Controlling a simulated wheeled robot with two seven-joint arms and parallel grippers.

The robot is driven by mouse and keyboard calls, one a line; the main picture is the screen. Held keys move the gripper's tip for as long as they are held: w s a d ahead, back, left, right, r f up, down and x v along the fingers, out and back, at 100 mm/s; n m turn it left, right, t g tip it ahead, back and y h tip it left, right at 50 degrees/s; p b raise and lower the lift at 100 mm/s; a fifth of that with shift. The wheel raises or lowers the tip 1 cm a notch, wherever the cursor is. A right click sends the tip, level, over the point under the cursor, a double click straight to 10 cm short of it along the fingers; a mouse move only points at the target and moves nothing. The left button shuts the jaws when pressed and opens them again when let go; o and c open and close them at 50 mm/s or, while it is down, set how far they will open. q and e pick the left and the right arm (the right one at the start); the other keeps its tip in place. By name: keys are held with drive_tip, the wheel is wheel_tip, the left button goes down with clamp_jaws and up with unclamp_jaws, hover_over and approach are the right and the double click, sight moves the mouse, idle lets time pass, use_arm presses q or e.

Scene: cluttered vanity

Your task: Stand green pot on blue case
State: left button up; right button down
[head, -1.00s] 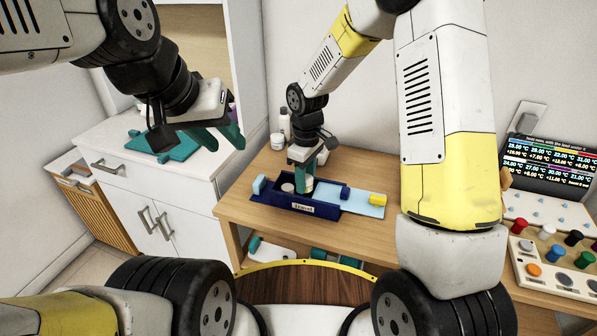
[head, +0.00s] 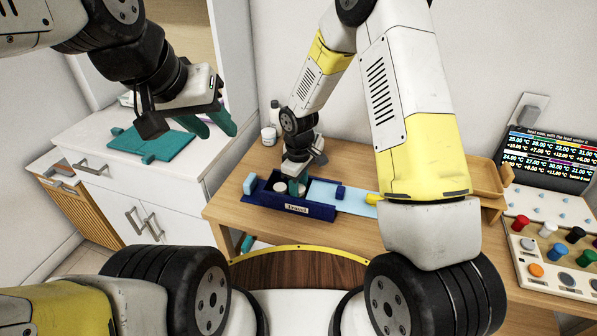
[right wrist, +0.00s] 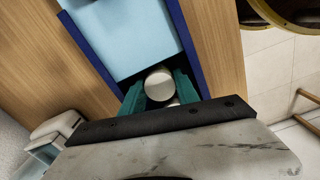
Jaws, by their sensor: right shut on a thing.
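The dark blue case (head: 262,198), labelled "Travel", lies on the wooden desk, with a light blue panel (head: 325,193) at its right. My right gripper (head: 298,187) points down at the case and is shut on a small pale-topped pot, whose top shows between the teal fingers in the right wrist view (right wrist: 160,83). Its side colour is hidden, so I cannot tell that it is green. Another pale round top (head: 281,187) shows just left of the gripper, within the case outline. My left gripper (head: 207,124) is open and empty, high at the left.
White bottles (head: 269,135) stand at the desk's back left. A yellow piece (head: 372,198) lies by the light blue panel. A wooden tray (head: 478,178) and a knob panel (head: 550,258) are at the right.

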drive_tip(key=shift+f, duration=0.5)
drive_tip(key=shift+f, duration=0.15)
drive_tip(key=c, duration=1.2)
unclamp_jaws()
